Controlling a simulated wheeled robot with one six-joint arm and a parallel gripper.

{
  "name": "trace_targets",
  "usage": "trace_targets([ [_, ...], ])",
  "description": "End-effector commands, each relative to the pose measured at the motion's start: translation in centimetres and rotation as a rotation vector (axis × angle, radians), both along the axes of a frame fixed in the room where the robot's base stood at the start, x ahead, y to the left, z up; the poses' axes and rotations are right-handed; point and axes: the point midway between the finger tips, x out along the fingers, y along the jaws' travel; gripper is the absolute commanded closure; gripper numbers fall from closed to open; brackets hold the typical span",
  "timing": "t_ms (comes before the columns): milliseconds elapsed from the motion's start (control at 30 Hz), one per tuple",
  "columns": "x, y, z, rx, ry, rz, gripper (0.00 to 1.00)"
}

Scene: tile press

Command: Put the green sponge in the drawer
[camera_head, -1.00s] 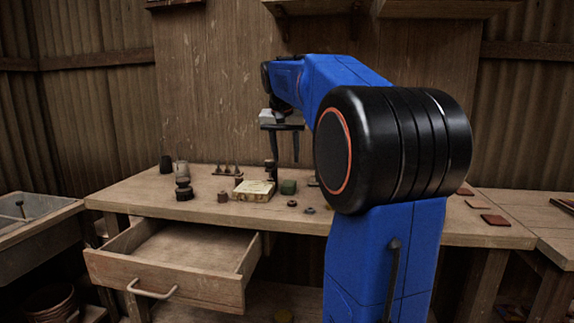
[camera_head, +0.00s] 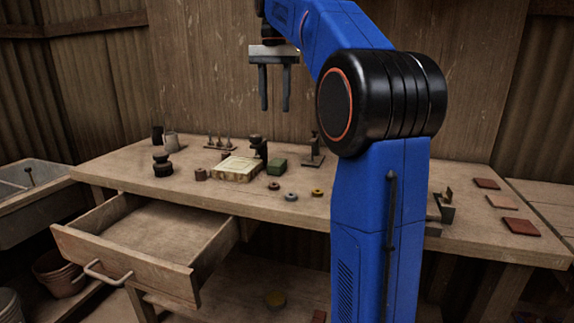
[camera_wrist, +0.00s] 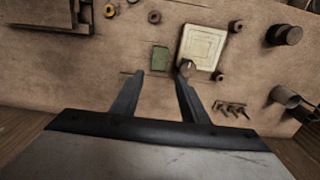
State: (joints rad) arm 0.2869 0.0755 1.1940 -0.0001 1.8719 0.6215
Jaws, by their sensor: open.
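The green sponge (camera_head: 278,166) lies on the workbench, just right of a pale tile block; it also shows in the wrist view (camera_wrist: 160,58). The drawer (camera_head: 160,237) under the bench's left front is pulled open, and its visible floor is bare. My gripper (camera_head: 274,108) is open and empty, with its fingers pointing down, raised above the bench. In the wrist view the sponge appears beyond and between the two fingertips (camera_wrist: 160,72), apart from them.
The pale tile block (camera_head: 238,169) sits left of the sponge, with a small dark press (camera_head: 259,148) behind it. Small rings (camera_head: 291,196) lie in front. A dark stand (camera_head: 312,152) is to the right.

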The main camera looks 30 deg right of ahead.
Motion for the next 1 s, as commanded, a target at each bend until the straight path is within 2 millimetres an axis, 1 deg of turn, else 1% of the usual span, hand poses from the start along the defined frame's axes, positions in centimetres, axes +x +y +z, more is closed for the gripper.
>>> trace_targets([
  [167, -0.1, 0.0, -2.6, 0.002, 0.004, 0.000, 0.59],
  [500, 0.0, 0.0, -8.6, 0.001, 0.002, 0.000, 0.59],
  [600, 0.0, 0.0, -10.2, 0.001, 0.002, 0.000, 0.59],
  [700, 0.0, 0.0, -11.2, 0.001, 0.001, 0.000, 0.59],
  [933, 0.1, -0.1, -12.5, 0.001, 0.001, 0.000, 0.59],
  [1000, 0.2, -0.3, -13.3, 0.001, 0.002, 0.000, 0.59],
])
